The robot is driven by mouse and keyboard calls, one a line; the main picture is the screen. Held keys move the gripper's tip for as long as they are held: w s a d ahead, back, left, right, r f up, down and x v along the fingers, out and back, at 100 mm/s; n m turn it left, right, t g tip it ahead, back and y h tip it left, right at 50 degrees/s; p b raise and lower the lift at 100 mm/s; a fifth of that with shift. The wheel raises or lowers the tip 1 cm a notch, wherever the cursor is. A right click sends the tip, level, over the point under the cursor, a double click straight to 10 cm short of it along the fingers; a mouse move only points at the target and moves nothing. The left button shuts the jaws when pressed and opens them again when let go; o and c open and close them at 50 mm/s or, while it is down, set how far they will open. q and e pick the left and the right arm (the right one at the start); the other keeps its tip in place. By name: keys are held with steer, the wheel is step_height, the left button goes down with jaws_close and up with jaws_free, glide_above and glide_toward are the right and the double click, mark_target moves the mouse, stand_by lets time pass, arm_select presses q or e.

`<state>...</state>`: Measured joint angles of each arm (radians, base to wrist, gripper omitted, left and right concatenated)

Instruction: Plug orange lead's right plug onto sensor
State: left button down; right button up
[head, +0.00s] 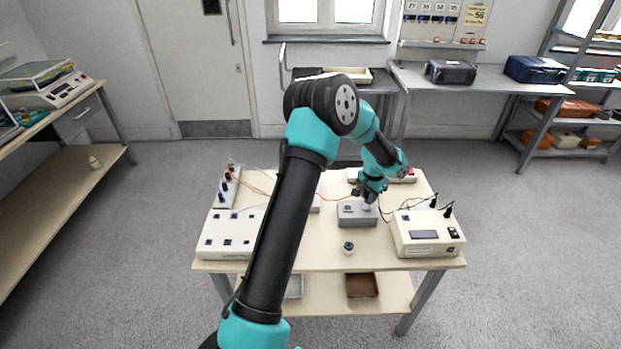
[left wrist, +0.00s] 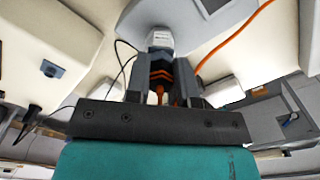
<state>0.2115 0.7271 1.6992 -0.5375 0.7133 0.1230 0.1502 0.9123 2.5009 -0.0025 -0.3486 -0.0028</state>
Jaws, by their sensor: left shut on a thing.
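My left gripper (head: 369,197) is over the right part of a grey box (head: 357,219) on the table. In the left wrist view the gripper (left wrist: 162,82) is shut on the orange lead's right plug (left wrist: 160,77), which has orange and dark bands. A silvery sensor (left wrist: 160,39) lies directly in line with the plug's end, against the grey box (left wrist: 150,14). The plug and sensor look touching or nearly so; I cannot tell whether they are joined. The orange lead (left wrist: 236,38) runs off to the upper right. My right gripper is not in view.
A cream instrument (head: 428,234) with black plugs stands at the right. A cream box (head: 230,232) and a socket strip (head: 227,187) stand at the left. A small dark-topped knob-like piece (head: 348,248) stands in front of the grey box. The table's front middle is mostly clear.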

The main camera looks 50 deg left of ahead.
arm_select(q)
steer(key=m, duration=0.3)
steer(key=shift+m, duration=0.3)
steer(key=shift+m, duration=2)
steer(key=c, duration=0.9)
jaws_free()
steer(key=shift+r, duration=0.1)
steer(key=shift+r, duration=2.4)
